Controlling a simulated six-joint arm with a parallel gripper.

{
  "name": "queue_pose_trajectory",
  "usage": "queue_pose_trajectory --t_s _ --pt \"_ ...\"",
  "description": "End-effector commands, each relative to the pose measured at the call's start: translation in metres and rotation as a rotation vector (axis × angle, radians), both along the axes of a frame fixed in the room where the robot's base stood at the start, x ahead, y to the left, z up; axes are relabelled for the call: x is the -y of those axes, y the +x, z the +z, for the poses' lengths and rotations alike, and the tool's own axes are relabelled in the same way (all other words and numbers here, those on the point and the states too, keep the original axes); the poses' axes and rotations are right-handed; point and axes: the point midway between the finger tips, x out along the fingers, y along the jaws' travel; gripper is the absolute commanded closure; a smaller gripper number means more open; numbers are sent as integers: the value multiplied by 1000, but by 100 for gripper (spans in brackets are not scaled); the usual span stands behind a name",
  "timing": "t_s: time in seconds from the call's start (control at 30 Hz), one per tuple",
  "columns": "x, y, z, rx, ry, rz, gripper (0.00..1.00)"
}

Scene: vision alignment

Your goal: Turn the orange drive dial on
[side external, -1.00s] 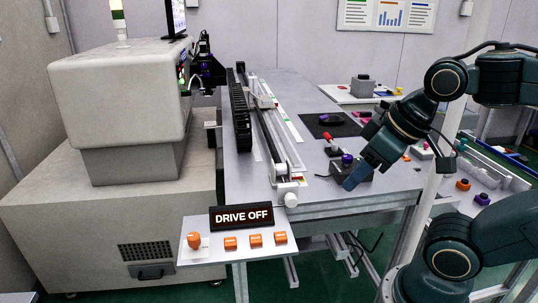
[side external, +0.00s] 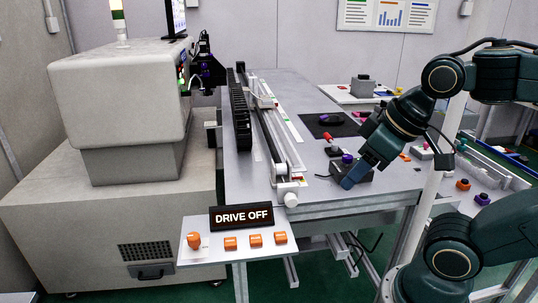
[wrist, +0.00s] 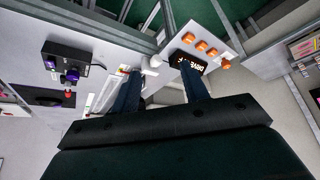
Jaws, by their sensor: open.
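The orange drive dial (side external: 194,241) sits at the left end of a light front panel (side external: 213,255). In the wrist view the dial (wrist: 226,63) is at the right end of the upside-down orange row. A dark sign (side external: 242,217) behind the controls reads "DRIVE OFF". My gripper (side external: 350,183) is in the air to the right of and well apart from the dial, in front of a dark box with a purple knob. In the wrist view my gripper (wrist: 160,70) has its two fingers apart with nothing held between them.
Several orange buttons (side external: 255,240) stand in a row right of the dial. A linear rail (side external: 270,130) runs along the table (side external: 330,195) behind the panel. A large grey machine (side external: 120,100) stands at the left. The space above the panel is clear.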

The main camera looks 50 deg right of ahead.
Motion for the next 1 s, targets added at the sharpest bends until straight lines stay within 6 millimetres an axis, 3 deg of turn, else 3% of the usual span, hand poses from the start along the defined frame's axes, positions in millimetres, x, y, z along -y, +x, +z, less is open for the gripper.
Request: queue_pose_trajectory --t_s 0.17,0.47,0.73,1.0 --pt "-5 14 10 -30 -23 70 55" --pt "-27 63 35 -117 -100 313 55" --pt "-56 113 48 -196 -170 558 55" --pt "-95 161 48 -271 -232 809 55"
